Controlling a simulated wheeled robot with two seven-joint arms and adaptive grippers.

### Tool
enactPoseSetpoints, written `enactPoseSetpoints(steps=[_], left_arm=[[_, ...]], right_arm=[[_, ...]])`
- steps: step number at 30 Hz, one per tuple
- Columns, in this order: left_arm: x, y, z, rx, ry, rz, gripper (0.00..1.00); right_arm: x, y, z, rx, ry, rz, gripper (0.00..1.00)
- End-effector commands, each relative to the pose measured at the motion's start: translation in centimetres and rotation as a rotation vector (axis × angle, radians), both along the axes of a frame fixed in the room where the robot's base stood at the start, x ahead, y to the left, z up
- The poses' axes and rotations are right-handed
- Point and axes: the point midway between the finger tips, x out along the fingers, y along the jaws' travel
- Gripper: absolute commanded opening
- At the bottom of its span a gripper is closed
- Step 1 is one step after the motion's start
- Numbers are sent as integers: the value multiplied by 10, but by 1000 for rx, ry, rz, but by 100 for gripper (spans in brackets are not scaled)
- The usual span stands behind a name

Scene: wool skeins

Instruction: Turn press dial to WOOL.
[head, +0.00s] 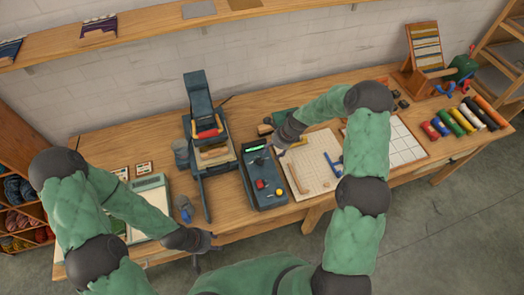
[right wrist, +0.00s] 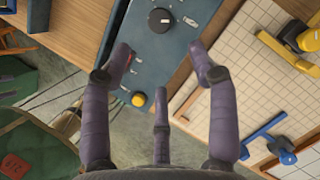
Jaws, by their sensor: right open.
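The blue press control box (head: 258,172) lies on the workbench, with a lit green display and red and yellow buttons. In the right wrist view, the black round dial (right wrist: 160,20) sits on the blue panel (right wrist: 160,55), near the top of the picture; its markings are too small to read. My right gripper (right wrist: 163,60) is open and empty over the panel, fingers either side, with the dial beyond the fingertips. In the head view my right gripper (head: 281,146) is beside the box's upper end. My left gripper (head: 212,242) is at the bench's front edge; its fingers are unclear.
A blue press (head: 197,95) with a red handle stands left of the box. A gridded board (head: 315,165) lies close on its right. A pale tray (head: 150,197) is at left; several coloured rolls (head: 465,118) lie at right.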

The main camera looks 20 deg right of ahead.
Motion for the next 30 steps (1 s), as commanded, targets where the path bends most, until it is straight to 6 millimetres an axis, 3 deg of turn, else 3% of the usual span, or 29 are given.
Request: enactPoseSetpoints(steps=[8, 21, 30], left_arm=[[0, 0, 2, 0, 1, 1, 40], [0, 0, 5, 0, 1, 0, 40], [0, 0, 6, 0, 0, 0, 40]], right_arm=[[7, 10, -17, -4, -4, -2, 60], [18, 32, -79, -5, -5, -2, 60], [22, 39, -98, -4, -5, -3, 60]])
